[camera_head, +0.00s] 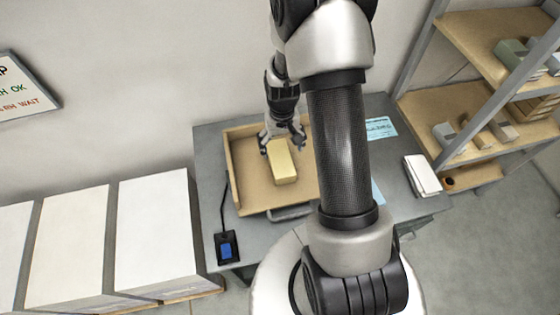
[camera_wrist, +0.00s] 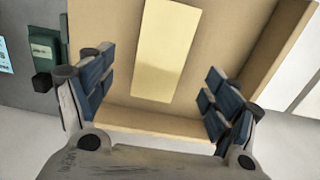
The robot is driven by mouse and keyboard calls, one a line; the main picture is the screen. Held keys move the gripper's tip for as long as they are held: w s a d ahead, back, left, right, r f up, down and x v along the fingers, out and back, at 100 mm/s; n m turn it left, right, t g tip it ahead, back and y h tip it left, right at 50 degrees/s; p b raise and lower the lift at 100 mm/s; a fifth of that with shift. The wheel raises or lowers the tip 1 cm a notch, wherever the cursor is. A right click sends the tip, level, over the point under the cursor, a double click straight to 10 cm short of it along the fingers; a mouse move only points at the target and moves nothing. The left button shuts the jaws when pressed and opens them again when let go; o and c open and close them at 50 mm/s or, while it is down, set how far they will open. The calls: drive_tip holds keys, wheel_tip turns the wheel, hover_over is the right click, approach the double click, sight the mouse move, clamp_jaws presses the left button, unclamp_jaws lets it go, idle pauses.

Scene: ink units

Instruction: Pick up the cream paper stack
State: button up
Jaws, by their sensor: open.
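The cream paper stack (camera_head: 283,163) is a pale yellow block lying in a shallow tan tray (camera_head: 240,189) on the grey table. In the wrist view the stack (camera_wrist: 165,50) lies ahead of my gripper, centred between the fingers, with its upper end cut off by the frame edge. My gripper (camera_head: 283,143) is above the tray at the stack's far end. I cannot tell exactly how high the fingers are above the stack.
A black device with a blue face (camera_head: 226,247) sits at the table's front left corner. A white pad (camera_head: 422,176) lies on the right. A green box (camera_wrist: 45,50) stands beside the tray. Shelves (camera_head: 480,130) stand right, white stacks (camera_head: 150,235) left. My arm hides the tray's right side.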

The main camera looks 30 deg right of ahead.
sight(280, 157)
drive_tip(key=f, duration=0.5)
drive_tip(key=f+b, duration=0.1)
drive_tip(key=f, duration=0.2)
drive_tip(key=shift+w+f, duration=0.15)
drive_tip(key=shift+w, duration=0.1)
drive_tip(key=shift+c, duration=0.3)
drive_tip(key=c, duration=1.5)
drive_tip(key=shift+c, duration=0.2)
